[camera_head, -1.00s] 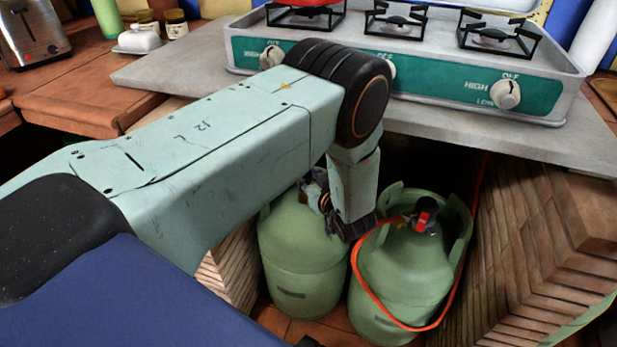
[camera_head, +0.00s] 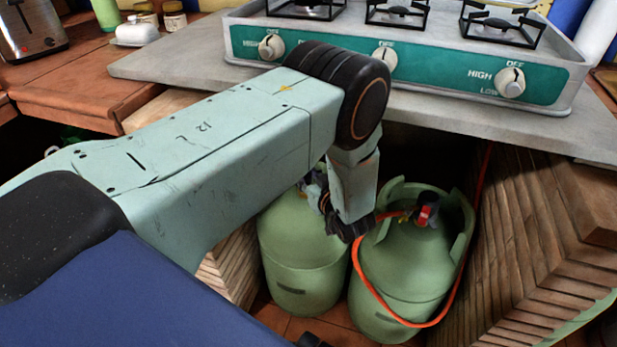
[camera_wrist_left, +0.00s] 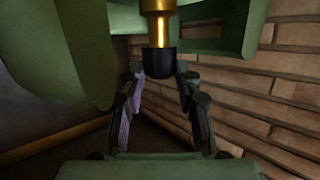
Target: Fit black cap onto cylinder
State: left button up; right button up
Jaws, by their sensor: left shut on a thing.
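Two green gas cylinders stand side by side under the counter: the left cylinder (camera_head: 300,262) and the right cylinder (camera_head: 405,265). My left gripper (camera_head: 322,200) is at the top of the left cylinder, partly hidden by its own wrist. In the left wrist view, a brass valve outlet (camera_wrist_left: 158,28) points down at a black cap (camera_wrist_left: 160,63). The cap is in line with the outlet and appears to touch its end; I cannot tell how far it is seated. My left gripper (camera_wrist_left: 162,78) is shut on the cap, with a finger on each side.
An orange hose (camera_head: 365,285) loops from the red-topped regulator (camera_head: 426,212) on the right cylinder, close to my left wrist. The counter slab (camera_head: 440,118) and stove (camera_head: 430,70) overhang the space. A brick wall (camera_head: 520,235) closes the right side.

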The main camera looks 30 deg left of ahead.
pick_arm(q)
jog(key=shift+f+b, duration=0.5)
jog(key=shift+f, duration=0.2)
jog(key=o, duration=1)
jog(key=v, duration=0.7)
jog(key=shift+s+d, duration=0.15)
jog(key=shift+d, duration=0.05)
